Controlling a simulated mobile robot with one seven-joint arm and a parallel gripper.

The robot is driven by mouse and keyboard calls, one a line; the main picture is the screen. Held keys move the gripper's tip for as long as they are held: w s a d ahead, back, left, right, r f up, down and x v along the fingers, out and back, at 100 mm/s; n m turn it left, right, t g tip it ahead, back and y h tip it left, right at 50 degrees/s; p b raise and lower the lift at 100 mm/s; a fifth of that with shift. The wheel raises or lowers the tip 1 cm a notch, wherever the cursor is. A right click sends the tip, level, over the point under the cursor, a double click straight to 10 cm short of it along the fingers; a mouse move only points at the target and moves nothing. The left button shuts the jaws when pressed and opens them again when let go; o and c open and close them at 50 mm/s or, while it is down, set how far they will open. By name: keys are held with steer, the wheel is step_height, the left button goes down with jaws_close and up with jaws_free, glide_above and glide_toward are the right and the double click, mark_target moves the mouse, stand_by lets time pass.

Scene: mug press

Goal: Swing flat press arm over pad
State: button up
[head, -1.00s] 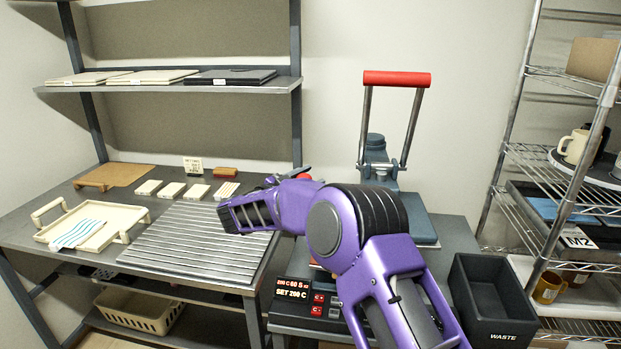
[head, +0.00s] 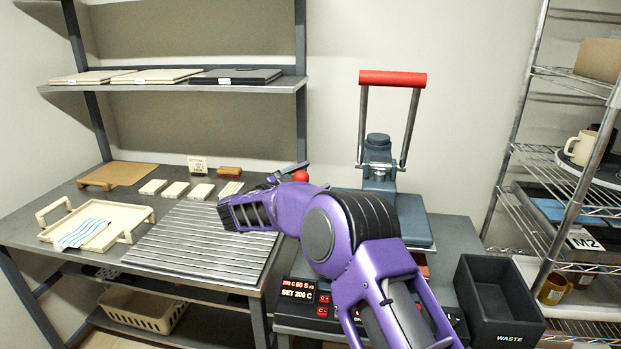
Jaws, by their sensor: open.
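The flat press has a red-topped upright handle (head: 393,79) and a blue-grey head with a flat plate (head: 414,222). The plate is off to the right and behind my arm. A strip of reddish surface (head: 421,259), perhaps the pad, shows low beside my arm; the rest is hidden, so I cannot tell how far the plate covers it. A red knob (head: 301,176) shows just above my purple wrist. My gripper (head: 291,170) is partly hidden behind the wrist, open, with a grey finger beside the knob. I cannot tell whether they touch.
The control box (head: 300,294) with a lit display is in front of the press. A black waste bin (head: 500,300) stands at right, next to a wire rack (head: 530,150). A ribbed metal plate (head: 200,245), cream tray (head: 95,238) and white blocks lie on the left bench.

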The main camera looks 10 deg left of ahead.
steer(key=shift+d+r, duration=0.15)
steer(key=shift+r, duration=0.05)
steer(key=v, duration=1.7)
steer(key=shift+s+a, duration=0.2)
steer(key=shift+s, duration=0.05)
